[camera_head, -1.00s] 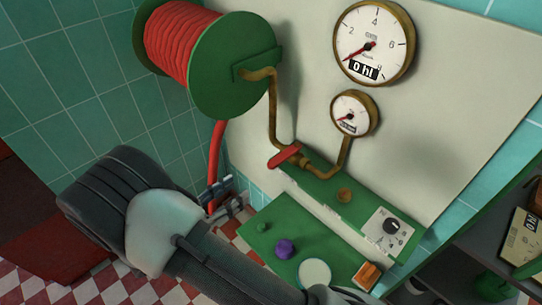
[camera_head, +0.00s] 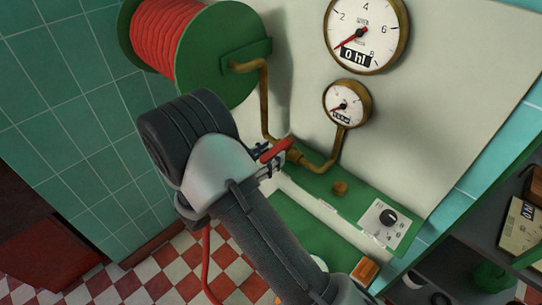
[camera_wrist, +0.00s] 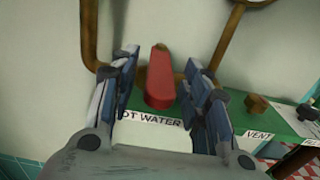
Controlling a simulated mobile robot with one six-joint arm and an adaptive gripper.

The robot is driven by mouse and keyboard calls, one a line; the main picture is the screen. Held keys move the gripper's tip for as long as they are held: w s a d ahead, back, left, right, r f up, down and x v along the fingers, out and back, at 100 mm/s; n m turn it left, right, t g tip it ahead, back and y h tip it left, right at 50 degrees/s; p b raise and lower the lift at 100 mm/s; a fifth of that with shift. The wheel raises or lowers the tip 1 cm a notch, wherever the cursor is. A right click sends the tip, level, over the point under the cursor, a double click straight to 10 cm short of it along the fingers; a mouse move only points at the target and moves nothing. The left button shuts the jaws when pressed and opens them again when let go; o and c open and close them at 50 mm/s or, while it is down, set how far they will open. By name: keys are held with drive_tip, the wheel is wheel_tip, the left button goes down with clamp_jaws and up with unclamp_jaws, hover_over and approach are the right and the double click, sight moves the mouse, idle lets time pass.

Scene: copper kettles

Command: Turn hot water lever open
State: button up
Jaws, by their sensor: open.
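The red hot water lever (camera_head: 277,149) sits on the brass pipe at the left end of the green panel. In the wrist view the lever (camera_wrist: 160,80) stands between my two fingers, above a label reading "HOT WATER", its first letter hidden. My gripper (camera_wrist: 164,75) is open, with a finger on each side of the lever and a visible gap to each. In the head view my gripper (camera_head: 268,160) is at the lever, and my wrist hides part of the panel.
A brass knob (camera_head: 340,187) by a "VENT" label (camera_wrist: 258,135) lies right of the lever. Brass pipes (camera_head: 265,100) run to the hose reel (camera_head: 195,55) and the small gauge (camera_head: 346,104). A black dial (camera_head: 387,217) is further right.

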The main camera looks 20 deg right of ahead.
drive_tip(key=shift+w+d, duration=0.2)
drive_tip(key=shift+d, duration=0.3)
clamp_jaws()
idle(0.5)
